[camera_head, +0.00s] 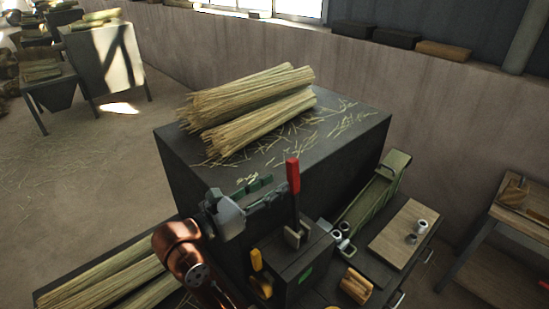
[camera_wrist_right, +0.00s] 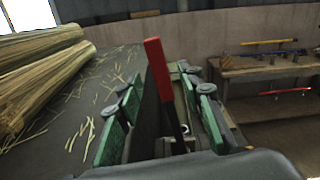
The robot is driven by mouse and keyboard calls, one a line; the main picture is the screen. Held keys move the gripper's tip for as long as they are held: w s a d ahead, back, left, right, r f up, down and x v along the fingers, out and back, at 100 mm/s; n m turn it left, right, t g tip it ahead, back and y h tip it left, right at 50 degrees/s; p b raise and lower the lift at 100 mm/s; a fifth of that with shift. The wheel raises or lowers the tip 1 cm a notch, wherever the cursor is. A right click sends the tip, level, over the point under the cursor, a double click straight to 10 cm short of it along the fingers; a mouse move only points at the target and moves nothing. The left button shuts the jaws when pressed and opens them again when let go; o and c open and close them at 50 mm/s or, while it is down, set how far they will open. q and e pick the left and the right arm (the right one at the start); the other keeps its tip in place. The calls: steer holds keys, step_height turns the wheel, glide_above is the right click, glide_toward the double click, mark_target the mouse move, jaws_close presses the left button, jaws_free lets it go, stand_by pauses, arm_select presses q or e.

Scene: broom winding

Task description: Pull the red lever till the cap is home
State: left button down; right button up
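The red lever (camera_head: 293,176) stands nearly upright on a dark machine box (camera_head: 290,262), its red grip above a dark shaft. My right gripper (camera_head: 265,190) is just left of the lever in the head view, with green finger pads. In the right wrist view the gripper (camera_wrist_right: 165,118) is open, and the lever (camera_wrist_right: 157,65) rises between its spread pads. I cannot tell whether either pad touches the lever. I cannot make out for certain which part is the cap. My left gripper is not in view.
Bundles of straw (camera_head: 250,105) and loose stalks lie on the dark block behind the lever. A yellow handle (camera_head: 257,260) is on the box's left side. Grey cylinders (camera_head: 342,230) sit to its right, near a wooden board (camera_head: 400,236) and a green trough (camera_head: 375,195).

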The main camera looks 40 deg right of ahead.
mark_target(289, 174)
steer(key=d, duration=0.5)
steer(key=w+d, duration=0.1)
steer(key=d, duration=0.1)
steer(key=shift+d, duration=0.4)
jaws_close()
stand_by(0.4)
